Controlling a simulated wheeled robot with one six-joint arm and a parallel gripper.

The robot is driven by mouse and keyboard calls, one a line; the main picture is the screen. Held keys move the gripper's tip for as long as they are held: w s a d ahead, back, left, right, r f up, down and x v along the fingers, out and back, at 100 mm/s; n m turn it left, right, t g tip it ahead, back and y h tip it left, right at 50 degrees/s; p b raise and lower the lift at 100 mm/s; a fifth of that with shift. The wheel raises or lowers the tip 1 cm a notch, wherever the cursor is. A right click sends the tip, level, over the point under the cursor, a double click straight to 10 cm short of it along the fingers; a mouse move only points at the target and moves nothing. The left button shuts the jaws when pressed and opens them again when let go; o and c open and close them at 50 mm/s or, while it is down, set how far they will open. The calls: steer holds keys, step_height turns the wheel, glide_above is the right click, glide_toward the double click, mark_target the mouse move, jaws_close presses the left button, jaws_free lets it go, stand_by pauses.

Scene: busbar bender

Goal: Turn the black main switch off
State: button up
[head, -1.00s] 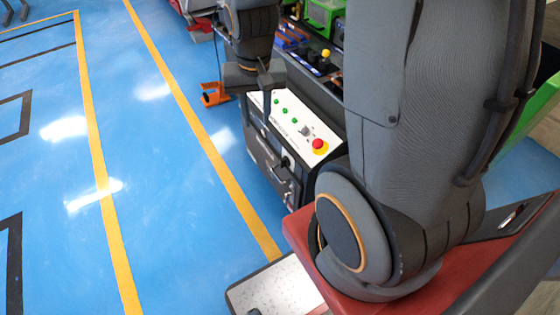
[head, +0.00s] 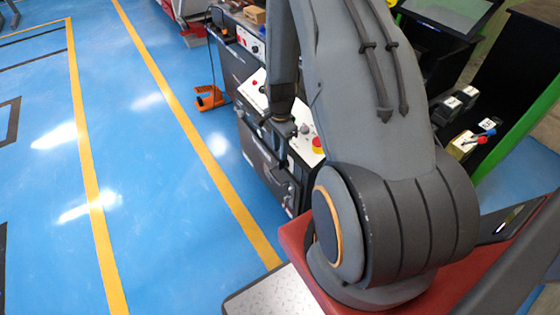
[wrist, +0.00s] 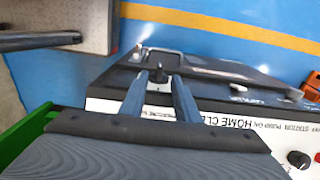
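The black main switch (wrist: 159,74) shows in the wrist view as a small dark knob on the dark front of the control cabinet. It lies between or just beyond my gripper's fingertips (wrist: 156,79). The two fingers are apart, with a gap between them. I cannot tell whether they touch the knob. In the head view my gripper (head: 281,130) is at the cabinet's front upper edge, and my arm hides the switch there.
A metal handle (wrist: 150,53) sits on the cabinet front near the switch. An orange foot pedal (head: 209,97) stands on the blue floor. The floor to the left is clear.

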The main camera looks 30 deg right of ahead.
mark_target(280, 160)
steer(key=shift+f+p, duration=0.4)
steer(key=shift+f, duration=2.9)
jaws_close()
